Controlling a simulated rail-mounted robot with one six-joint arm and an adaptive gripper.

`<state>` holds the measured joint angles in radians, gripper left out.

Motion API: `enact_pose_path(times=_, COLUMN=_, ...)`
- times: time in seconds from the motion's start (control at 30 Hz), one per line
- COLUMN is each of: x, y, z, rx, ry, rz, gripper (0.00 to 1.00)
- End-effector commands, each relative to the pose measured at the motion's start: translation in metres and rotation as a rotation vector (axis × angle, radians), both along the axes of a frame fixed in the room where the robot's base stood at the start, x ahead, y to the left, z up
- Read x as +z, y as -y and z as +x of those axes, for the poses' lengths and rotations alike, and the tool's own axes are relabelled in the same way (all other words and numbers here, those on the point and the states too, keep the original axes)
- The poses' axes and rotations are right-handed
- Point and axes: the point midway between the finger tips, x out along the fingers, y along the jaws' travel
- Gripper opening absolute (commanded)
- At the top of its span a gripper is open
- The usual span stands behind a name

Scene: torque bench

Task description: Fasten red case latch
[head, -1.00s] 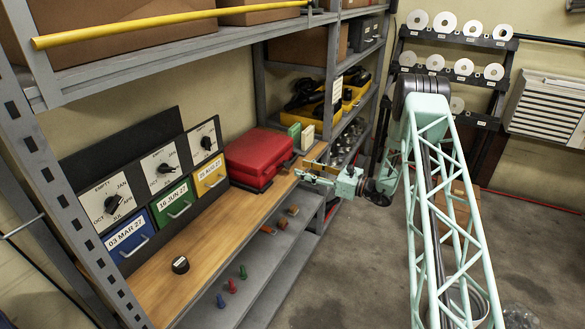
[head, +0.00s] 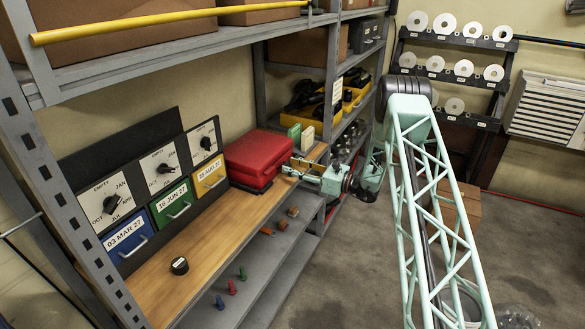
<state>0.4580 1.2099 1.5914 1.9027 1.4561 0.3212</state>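The red case (head: 254,156) sits on the wooden shelf (head: 213,227), to the right of the yellow drawer. Its lid looks nearly closed over its base. The latch is too small to make out. My gripper (head: 290,171) is at the right side of the case, low near its front right corner. I cannot tell whether it touches the case. The fingers are small and partly merge with the shelf edge, so their opening is unclear.
Blue, green and yellow dated drawers (head: 171,204) with dials stand left of the case. A black knob (head: 179,265) lies on the shelf. Green and white boxes (head: 301,136) stand behind my gripper. Several coloured pegs stand on the lower shelf (head: 262,268).

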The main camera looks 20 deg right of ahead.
Motion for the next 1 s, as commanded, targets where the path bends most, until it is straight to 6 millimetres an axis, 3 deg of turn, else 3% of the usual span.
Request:
enact_pose_path(times=0.23, x=0.0, y=0.0, z=0.0, rx=0.0, ry=0.0, rz=0.0, gripper=0.13)
enact_pose_path(times=1.0, x=0.017, y=-0.003, z=0.004, rx=0.0, ry=-0.132, rz=-0.131, gripper=0.13)
